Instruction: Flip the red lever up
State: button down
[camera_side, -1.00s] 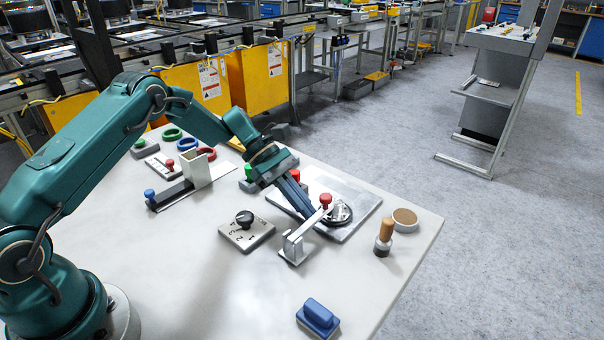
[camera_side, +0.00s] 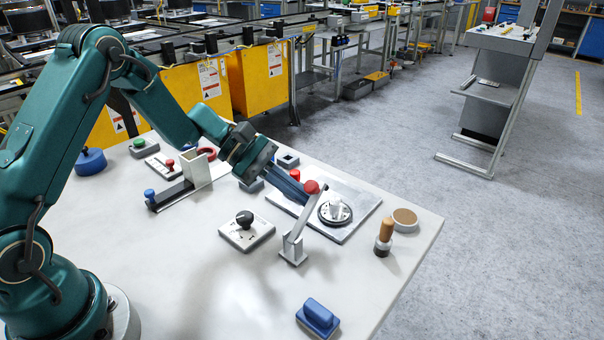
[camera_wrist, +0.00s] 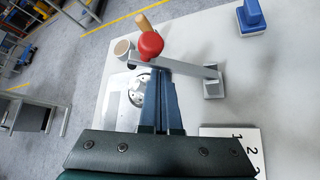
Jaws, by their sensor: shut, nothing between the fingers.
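The red lever has a round red knob (camera_side: 311,187) on a grey metal arm (camera_side: 301,213), hinged on a small bracket (camera_side: 293,250) near the table's middle right. The arm is tilted steeply upward from the bracket. My gripper (camera_side: 304,197) is shut and empty, with its fingertips right by the knob end of the arm. In the wrist view the shut fingers (camera_wrist: 158,80) end just under the red knob (camera_wrist: 150,45) and the lever arm (camera_wrist: 185,68) crosses at the fingertips. They look in contact, but I cannot tell surely.
A metal plate with a round dial (camera_side: 335,209) lies behind the lever. Bare table lies at front left.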

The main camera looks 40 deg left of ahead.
jog(key=shift+s+r, duration=0.65)
jog(key=shift+s, duration=0.25)
jog(key=shift+s+d+r, duration=0.1)
jog(key=shift+s, duration=0.1)
jog(key=s+a+r, duration=0.1)
jog(key=a, duration=0.1)
jog(key=s+a+r, duration=0.1)
jog(key=s+a, duration=0.1)
jog(key=a, duration=0.1)
jog(key=s+a, duration=0.2)
jog(key=a, duration=0.1)
jog(key=shift+a+r, duration=0.15)
jog(key=shift+r, duration=0.25)
jog(key=s+d+r+m+g+y, duration=0.2)
jog(key=s+d+r+m+y, duration=0.1)
jog(key=s+d+r+m, duration=0.45)
jog(key=s+a+f+m+t+y, duration=0.2)
jog(key=s+a+m+t+y, duration=0.1)
jog(key=s+m+y, duration=0.3)
jog(key=shift+s+a+m+t+y, duration=0.15)
jog(key=shift+a+m+t+y, duration=0.2)
jog(key=shift+m+y, duration=0.5)
